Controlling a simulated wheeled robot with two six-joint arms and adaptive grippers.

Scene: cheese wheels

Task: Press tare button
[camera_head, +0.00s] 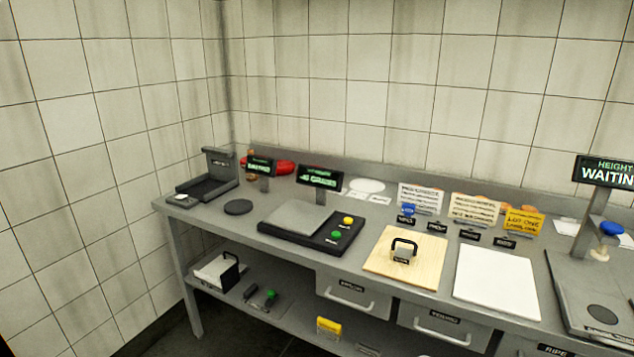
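A black scale (280,241) with a grey weighing plate (296,216) sits on the grey table, left of the middle. The plate is bare. On the scale's right side are a yellow button (348,221) and a green button (336,234). Small labels lie by the buttons but are too small to read, so I cannot tell which one is tare. A display (320,177) with green lit text stands behind the scale; it seems to show grams. Neither of my grippers is in view.
A wooden board (380,268) with a black-handled block (403,251) lies right of the scale, then a white board (497,279). A dark disc (238,207) and a black open device (210,176) are to the left. Signs stand along the back.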

